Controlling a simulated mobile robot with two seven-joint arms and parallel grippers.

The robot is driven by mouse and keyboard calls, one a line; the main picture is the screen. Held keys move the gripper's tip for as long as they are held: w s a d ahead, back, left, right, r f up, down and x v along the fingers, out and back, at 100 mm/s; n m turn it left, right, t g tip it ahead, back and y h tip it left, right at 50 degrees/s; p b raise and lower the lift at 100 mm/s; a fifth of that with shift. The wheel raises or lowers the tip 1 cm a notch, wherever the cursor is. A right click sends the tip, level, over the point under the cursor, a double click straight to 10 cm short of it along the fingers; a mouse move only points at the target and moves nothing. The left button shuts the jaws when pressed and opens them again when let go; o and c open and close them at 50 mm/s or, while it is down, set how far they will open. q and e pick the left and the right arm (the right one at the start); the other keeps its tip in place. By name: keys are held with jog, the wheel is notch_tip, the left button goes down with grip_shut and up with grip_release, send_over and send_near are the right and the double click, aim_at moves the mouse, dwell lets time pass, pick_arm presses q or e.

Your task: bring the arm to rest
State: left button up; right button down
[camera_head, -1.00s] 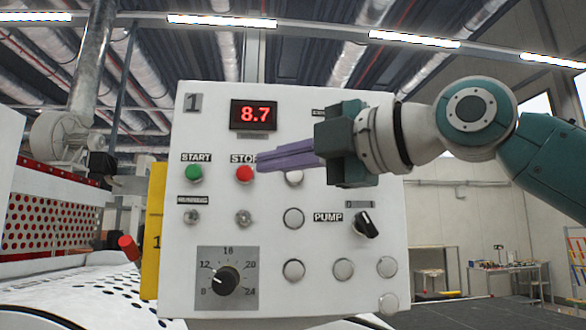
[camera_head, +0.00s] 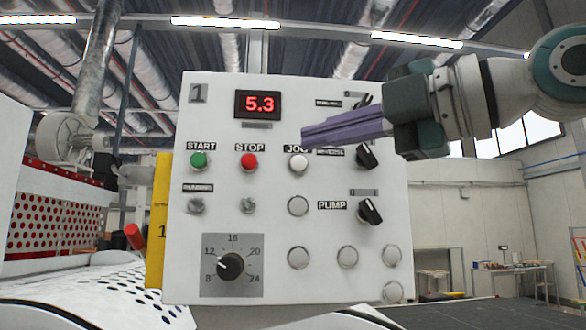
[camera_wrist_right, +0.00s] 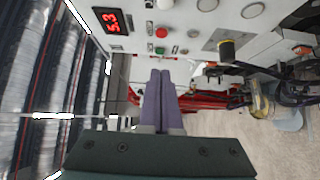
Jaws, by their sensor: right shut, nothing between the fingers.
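My right gripper (camera_head: 304,137) comes in from the right in the head view, its purple fingers shut and empty, pointing left in front of the control panel (camera_head: 290,280). Its fingertips overlap the area just above the white JOG button (camera_head: 298,162); they look apart from the panel. In the right wrist view the fingers (camera_wrist_right: 160,72) lie together with nothing between them. The red display (camera_head: 258,104) reads 5.3. The green START button (camera_head: 199,160) and red STOP button (camera_head: 249,161) are uncovered. My left gripper is not in view.
The PUMP switch (camera_head: 370,211) and the dial (camera_head: 231,265) are on the panel. Two more black switches sit partly behind my gripper. Open room lies right of the panel.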

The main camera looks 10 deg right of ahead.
jog(key=s+f+m+g+h+p, duration=0.2)
jog(key=s+f+m+h+p, duration=0.3)
jog(key=f, duration=0.6)
jog(key=s+f+m+g+h+p, duration=0.1)
jog(key=s+f+m+p, duration=0.1)
jog(key=f+m, duration=0.7)
jog(key=s+d+f+m+g+h+p, duration=0.2)
jog(key=s+d+f+m, duration=0.3)
jog(key=s, duration=0.5)
jog(key=s+d+f+m+g+h+p, duration=0.2)
jog(key=s+d+f+m+g+h, duration=0.2)
jog(key=s, duration=0.6)
notch_tip(320, 180, down, 3)
jog(key=shift+d+r+m+h, duration=0.1)
jog(key=shift+d+m+h, duration=0.2)
jog(key=shift+d+m, duration=0.65)
jog(key=shift+s+a, duration=0.1)
